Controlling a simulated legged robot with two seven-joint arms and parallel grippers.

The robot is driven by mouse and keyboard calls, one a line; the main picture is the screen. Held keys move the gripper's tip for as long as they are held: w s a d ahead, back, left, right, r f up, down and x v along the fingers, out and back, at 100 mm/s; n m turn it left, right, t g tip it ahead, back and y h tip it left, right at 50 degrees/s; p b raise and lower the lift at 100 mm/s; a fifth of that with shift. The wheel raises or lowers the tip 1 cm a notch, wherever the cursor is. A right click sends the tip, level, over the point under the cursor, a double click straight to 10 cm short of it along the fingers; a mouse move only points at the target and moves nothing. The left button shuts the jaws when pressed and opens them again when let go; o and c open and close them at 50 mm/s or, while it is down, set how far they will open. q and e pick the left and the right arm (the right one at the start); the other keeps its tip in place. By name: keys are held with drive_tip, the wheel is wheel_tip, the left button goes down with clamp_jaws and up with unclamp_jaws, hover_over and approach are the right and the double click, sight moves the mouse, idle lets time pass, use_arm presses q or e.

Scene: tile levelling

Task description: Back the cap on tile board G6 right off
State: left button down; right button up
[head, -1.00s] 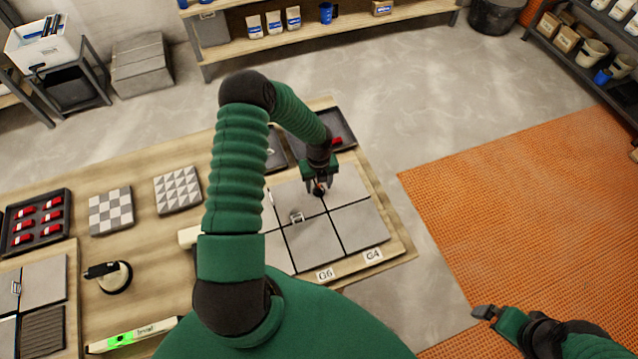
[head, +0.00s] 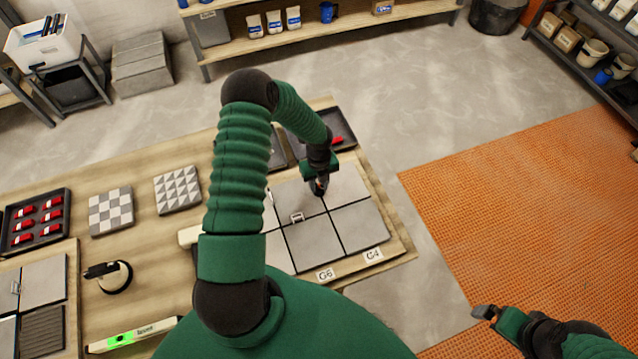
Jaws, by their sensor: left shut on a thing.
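The tile board (head: 310,243) has grey tiles with dark joints, and labels G6 (head: 326,274) and G4 (head: 373,255) on its front edge. My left gripper (head: 319,190) points down at the joint crossing in the board's far half. It is shut on the cap there, which the fingers almost wholly hide. I cannot tell whether the cap is still on its stem. A small pale clip (head: 297,217) stands on the joint nearer me. My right gripper (head: 484,312) is at the lower right, away from the board; its jaws are too unclear to read.
A dark tray (head: 338,130) with a red piece lies behind the board. To the left are a tray of red pieces (head: 38,221), patterned tiles (head: 177,188), a suction cup (head: 112,277) and a level (head: 133,335). An orange mat (head: 520,200) covers the floor at right.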

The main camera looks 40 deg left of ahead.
use_arm(q)
drive_tip(key=n, duration=0.6)
drive_tip(key=shift+b, duration=0.35)
drive_tip(key=n, duration=0.5)
drive_tip(key=shift+w+n+b, duration=0.15)
drive_tip(key=shift+n+b, duration=0.15)
drive_tip(key=shift+b, duration=0.1)
drive_tip(key=n+b, duration=0.1)
drive_tip(key=n, duration=0.4)
drive_tip(key=shift+r, duration=0.1)
drive_tip(key=n+b, duration=0.1)
drive_tip(key=n, duration=0.4)
drive_tip(key=shift+w+n, duration=0.1)
drive_tip(key=shift+n, duration=0.3)
drive_tip(key=n, duration=0.5)
drive_tip(key=shift+w+a+r+b, duration=0.1)
drive_tip(key=shift+b, duration=0.2)
drive_tip(key=n, duration=1)
drive_tip(key=shift+n, duration=0.3)
drive_tip(key=n, duration=0.4)
drive_tip(key=shift+a+n+p, duration=0.1)
drive_tip(key=shift+n+p, duration=0.2)
drive_tip(key=shift+n, duration=0.1)
